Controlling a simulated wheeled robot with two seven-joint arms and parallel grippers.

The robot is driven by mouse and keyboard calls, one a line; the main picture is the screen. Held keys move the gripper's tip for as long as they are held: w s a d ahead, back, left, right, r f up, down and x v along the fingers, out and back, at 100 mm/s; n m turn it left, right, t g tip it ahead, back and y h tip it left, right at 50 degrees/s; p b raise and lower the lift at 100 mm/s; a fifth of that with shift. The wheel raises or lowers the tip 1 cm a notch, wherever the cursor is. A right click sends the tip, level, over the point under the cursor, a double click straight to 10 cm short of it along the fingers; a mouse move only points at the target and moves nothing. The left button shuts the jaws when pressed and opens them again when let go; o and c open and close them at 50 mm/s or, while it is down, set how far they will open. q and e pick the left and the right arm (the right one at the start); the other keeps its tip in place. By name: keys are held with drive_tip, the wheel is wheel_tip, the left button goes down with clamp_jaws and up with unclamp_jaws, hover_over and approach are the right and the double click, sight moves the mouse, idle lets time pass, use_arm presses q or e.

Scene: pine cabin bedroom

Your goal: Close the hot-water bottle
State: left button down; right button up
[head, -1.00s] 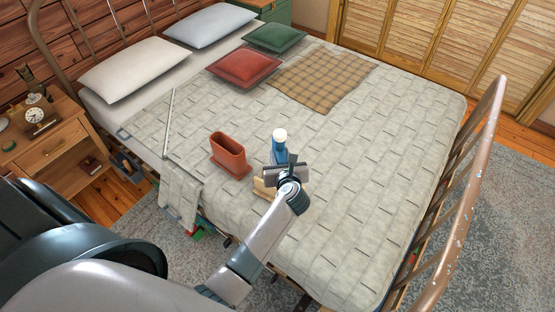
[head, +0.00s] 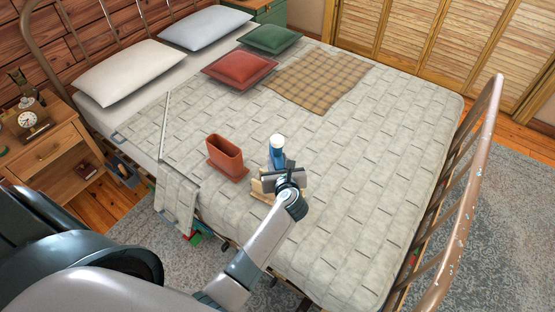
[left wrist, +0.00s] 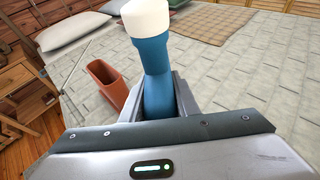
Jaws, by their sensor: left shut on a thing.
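A blue bottle (head: 277,155) with a white cap-like top (head: 277,140) stands roughly upright over the near part of the bed. My left gripper (head: 284,176) is shut on the blue body, below the white top. In the left wrist view the blue bottle (left wrist: 155,72) rises between the two fingers (left wrist: 158,103), and its white top (left wrist: 146,17) sits at the upper edge, partly cut off. I cannot tell how tightly the white top is seated. The bottle's lower part is hidden by the gripper. My right gripper is not in view.
An open-topped terracotta container (head: 226,157) stands on the quilt (head: 340,200), left of the bottle. A pale wooden piece (head: 259,187) lies beside the gripper. A metal footboard (head: 470,200) bounds the bed at right. The quilt right of the bottle is clear.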

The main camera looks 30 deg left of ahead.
use_arm(q)
drive_tip(key=c, duration=1.7)
unclamp_jaws()
drive_tip(key=o, duration=0.3)
drive_tip(key=shift+o, duration=0.2)
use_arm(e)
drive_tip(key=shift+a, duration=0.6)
use_arm(q)
drive_tip(key=shift+r, duration=0.55)
drive_tip(key=b+v, duration=0.1)
drive_tip(key=v, duration=1.1)
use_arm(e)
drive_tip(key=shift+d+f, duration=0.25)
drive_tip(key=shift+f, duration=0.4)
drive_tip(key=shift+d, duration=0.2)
